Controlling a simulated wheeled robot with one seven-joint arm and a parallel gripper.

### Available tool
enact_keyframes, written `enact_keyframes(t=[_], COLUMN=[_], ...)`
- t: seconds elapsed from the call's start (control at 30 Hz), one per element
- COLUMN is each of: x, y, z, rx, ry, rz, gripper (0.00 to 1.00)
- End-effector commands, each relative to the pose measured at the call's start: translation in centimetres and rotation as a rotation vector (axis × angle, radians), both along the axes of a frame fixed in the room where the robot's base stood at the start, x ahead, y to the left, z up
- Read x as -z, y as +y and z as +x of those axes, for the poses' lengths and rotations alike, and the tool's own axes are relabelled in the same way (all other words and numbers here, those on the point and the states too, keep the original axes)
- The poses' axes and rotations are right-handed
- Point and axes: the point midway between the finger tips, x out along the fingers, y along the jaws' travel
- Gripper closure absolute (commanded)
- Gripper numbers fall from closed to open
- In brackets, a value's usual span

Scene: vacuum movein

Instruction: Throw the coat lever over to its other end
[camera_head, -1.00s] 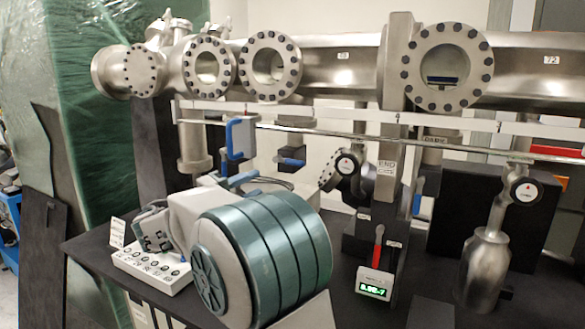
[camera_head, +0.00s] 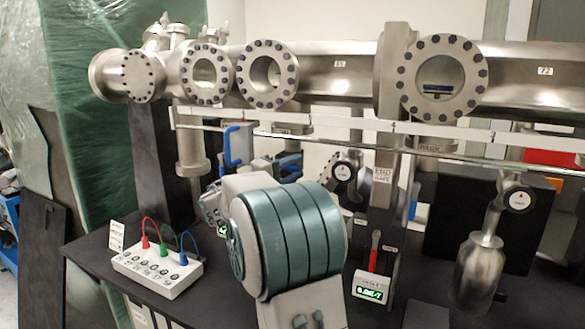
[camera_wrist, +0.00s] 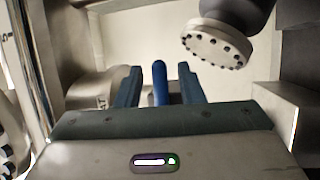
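A blue upright handle (camera_wrist: 160,78) stands between the fingers of my gripper (camera_wrist: 158,88) in the wrist view. The dark blue fingers are apart, with a gap on either side of the handle. No label on it is readable, so I cannot confirm that it is the coat lever. In the head view my gripper (camera_head: 286,164) is partly hidden behind my teal arm joint, beneath the long rail.
A steel beam pipe (camera_head: 335,75) with round bolted flanges runs above the rail (camera_head: 330,133). A white box (camera_head: 158,270) with coloured cables stands on the black bench at left. A gauge with a red lever (camera_head: 374,250) and a steel vessel (camera_head: 478,270) stand at right.

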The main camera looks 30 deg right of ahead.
Motion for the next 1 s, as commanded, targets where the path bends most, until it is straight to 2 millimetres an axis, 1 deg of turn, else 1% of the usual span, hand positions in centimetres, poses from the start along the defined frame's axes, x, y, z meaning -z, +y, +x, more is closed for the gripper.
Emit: enact_keyframes(t=[0.2, 0.23, 0.33, 0.37, 0.67, 0.83, 1.0], x=[0.0, 0.0, 0.0, 0.0, 0.4, 1.0, 1.0], y=[-0.1, -0.1, -0.1, -0.1, 0.0, 0.0, 0.0], z=[0.0, 0.0, 0.0, 0.0, 0.0, 0.0, 0.0], rx=[0.000, 0.000, 0.000, 0.000, 0.001, 0.002, 0.001], ry=[0.000, 0.000, 0.000, 0.000, -0.019, -0.077, -0.119], rz=[0.000, 0.000, 0.000, 0.000, 0.011, 0.044, 0.070], gripper=[0.65, 0.68, 0.96, 1.00, 1.00, 1.00, 1.00])
